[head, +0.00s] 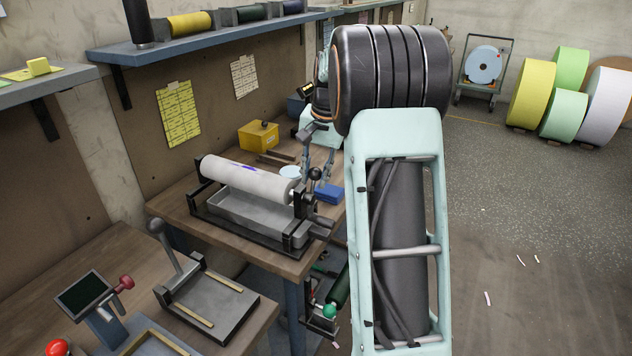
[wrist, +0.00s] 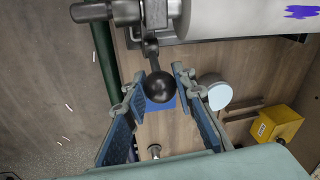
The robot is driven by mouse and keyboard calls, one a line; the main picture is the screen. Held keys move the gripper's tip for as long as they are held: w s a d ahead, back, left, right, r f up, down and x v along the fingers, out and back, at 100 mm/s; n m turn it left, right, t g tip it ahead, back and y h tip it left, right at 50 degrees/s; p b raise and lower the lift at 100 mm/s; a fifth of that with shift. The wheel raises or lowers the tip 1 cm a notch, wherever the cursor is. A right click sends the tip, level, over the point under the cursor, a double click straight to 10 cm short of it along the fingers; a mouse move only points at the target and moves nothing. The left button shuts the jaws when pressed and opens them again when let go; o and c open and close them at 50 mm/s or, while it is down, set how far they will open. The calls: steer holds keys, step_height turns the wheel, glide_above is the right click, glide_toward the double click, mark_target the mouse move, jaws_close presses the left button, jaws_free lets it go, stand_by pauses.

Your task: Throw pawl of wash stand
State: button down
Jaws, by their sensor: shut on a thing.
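The wash stand (head: 262,212) is a grey trough in a dark frame on the wooden bench, with a pale roller (head: 245,178) lying across it; the roller has a purple mark. At the stand's right end is a pawl lever with a black ball knob (head: 315,174). In the wrist view the ball knob (wrist: 160,88) is between the blue-padded fingers of my gripper (wrist: 158,78), which is shut on it. The lever's stem runs up from the knob to the stand's end. In the head view my gripper (head: 318,166) is partly hidden by my arm.
A shelf (head: 140,55) with coloured rolls runs along the wall. Large rolls (head: 530,95) stand far right; the floor there is mostly open.

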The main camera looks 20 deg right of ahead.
steer(key=shift+s+a+t+h+b, duration=0.35)
steer(key=shift+h+b, duration=0.2)
steer(key=shift+b, duration=0.75)
steer(key=shift+s+a+t+h+b, duration=0.1)
steer(key=shift+a+t+h+b, duration=0.3)
steer(key=shift+b, duration=0.85)
steer(key=shift+s+r+t+h+b, duration=0.1)
steer(key=shift+r+t+h+b, duration=0.2)
steer(key=shift+h+b, duration=0.1)
steer(key=c, duration=1.6)
jaws_free()
steer(key=v, duration=1.2)
